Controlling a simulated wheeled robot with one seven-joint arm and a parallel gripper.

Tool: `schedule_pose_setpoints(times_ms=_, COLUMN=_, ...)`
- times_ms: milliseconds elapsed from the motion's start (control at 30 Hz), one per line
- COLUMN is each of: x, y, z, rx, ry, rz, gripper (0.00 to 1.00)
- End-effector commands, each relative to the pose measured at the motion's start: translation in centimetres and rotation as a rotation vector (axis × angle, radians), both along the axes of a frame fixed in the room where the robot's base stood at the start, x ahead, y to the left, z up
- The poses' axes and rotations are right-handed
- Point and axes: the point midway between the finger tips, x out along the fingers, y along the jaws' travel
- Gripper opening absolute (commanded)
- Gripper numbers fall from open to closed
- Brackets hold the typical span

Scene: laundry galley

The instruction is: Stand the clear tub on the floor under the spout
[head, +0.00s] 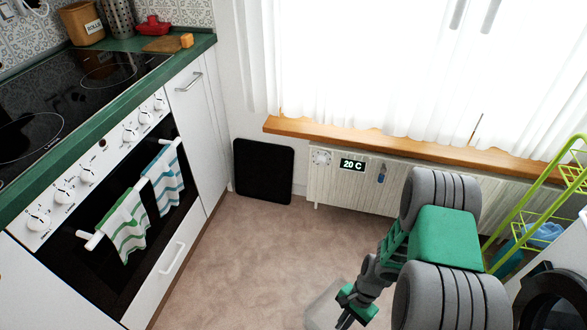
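The clear tub (320,307) shows as a pale see-through shape at the bottom edge of the head view, partly cut off by the frame. My gripper (346,316) is at the tub's right side and overlaps it in the picture. Its fingertips are small and run close to the frame's edge, so I cannot tell whether they are open or shut on the tub, or whether the tub touches the floor.
Brown floor (250,260) is clear between the oven (120,215) and my arm. A black panel (263,171) leans by the wall. The heater (332,190) with a "20 C" display stands under the wooden sill (400,145). A green rack (530,215) and a round-doored machine (555,300) are at right.

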Motion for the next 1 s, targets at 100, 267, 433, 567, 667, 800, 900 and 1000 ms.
schedule_pose_setpoints(times_ms=100, x=-0.5, y=-1.8, z=2.9, rx=-0.003, ry=-0.008, rz=0.180, gripper=0.00)
schedule_pose_setpoints(times_ms=267, x=1.0, y=-4.8, z=8.2, rx=-0.005, ry=-0.010, rz=0.392, gripper=0.00)
schedule_pose_setpoints(times_ms=433, x=4.8, y=-7.4, z=14.3, rx=-0.006, ry=-0.012, rz=0.548, gripper=0.00)
schedule_pose_setpoints(times_ms=567, x=9.1, y=-8.5, z=19.7, rx=-0.007, ry=-0.013, rz=0.623, gripper=0.00)
schedule_pose_setpoints(times_ms=667, x=12.3, y=-8.5, z=23.4, rx=-0.003, ry=-0.010, rz=0.637, gripper=0.00)
schedule_pose_setpoints(times_ms=800, x=16.0, y=-7.9, z=26.9, rx=-0.001, ry=-0.005, rz=0.648, gripper=0.00)
schedule_pose_setpoints(times_ms=900, x=18.4, y=-7.1, z=28.9, rx=-0.001, ry=-0.007, rz=0.668, gripper=0.00)
schedule_pose_setpoints(times_ms=1000, x=20.3, y=-6.1, z=30.7, rx=-0.002, ry=-0.006, rz=0.694, gripper=0.00)
